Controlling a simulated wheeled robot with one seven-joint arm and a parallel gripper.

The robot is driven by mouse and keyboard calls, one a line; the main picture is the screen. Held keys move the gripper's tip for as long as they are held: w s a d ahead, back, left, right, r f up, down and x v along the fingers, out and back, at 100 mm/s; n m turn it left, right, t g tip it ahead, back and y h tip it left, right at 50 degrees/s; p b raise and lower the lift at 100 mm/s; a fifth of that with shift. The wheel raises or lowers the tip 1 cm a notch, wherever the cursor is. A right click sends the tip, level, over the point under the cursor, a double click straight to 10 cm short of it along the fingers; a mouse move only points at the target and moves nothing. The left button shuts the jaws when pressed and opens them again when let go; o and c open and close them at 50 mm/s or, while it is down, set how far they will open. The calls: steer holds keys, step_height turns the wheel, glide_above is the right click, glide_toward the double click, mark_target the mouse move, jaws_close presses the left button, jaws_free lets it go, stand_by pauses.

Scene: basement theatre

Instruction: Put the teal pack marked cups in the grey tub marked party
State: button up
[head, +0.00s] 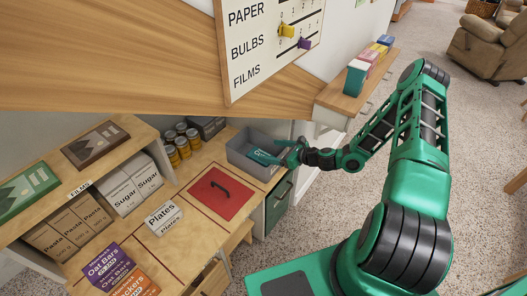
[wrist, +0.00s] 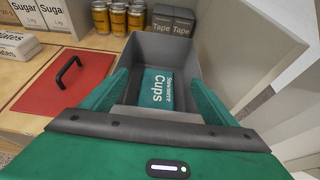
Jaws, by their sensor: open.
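The teal pack marked cups (head: 262,157) is inside the grey tub (head: 236,148) on the wooden counter. In the wrist view the pack (wrist: 158,90) shows its printed face between my fingers, within the walls of the tub (wrist: 163,45). I cannot tell whether it lies fully flat. My gripper (head: 289,156) is at the tub's right side in the head view. In the wrist view my gripper (wrist: 159,80) has its fingers spread, one on each side of the pack, with gaps between. No party marking on the tub is readable.
A red lid with a black handle (head: 220,194) lies left of the tub, near a white plates pack (head: 164,218). Cans (head: 183,144) and dark tape boxes (wrist: 172,20) stand behind. A sloping wooden panel (head: 120,60) hangs above. A white wall stands right of the tub.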

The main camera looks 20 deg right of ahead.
steer(key=s+d+r+n+g+h, duration=0.3)
steer(key=s+d+r+n+g, duration=0.2)
steer(key=s+r+n, duration=0.55)
steer(key=s+d+r+n+g+h, duration=0.3)
steer(key=s+d+r+n+g, duration=0.4)
steer(key=s+r, duration=0.55)
steer(key=s+r+n, duration=0.2)
steer(key=s+r, duration=0.4)
steer(key=s, duration=0.4)
steer(key=s+r+n+t+h, duration=0.1)
steer(key=s+r+n, duration=0.2)
steer(key=s+r, duration=0.3)
steer(key=s, duration=0.3)
steer(key=shift+s+r+h, duration=0.3)
steer(key=shift+s+r, duration=0.1)
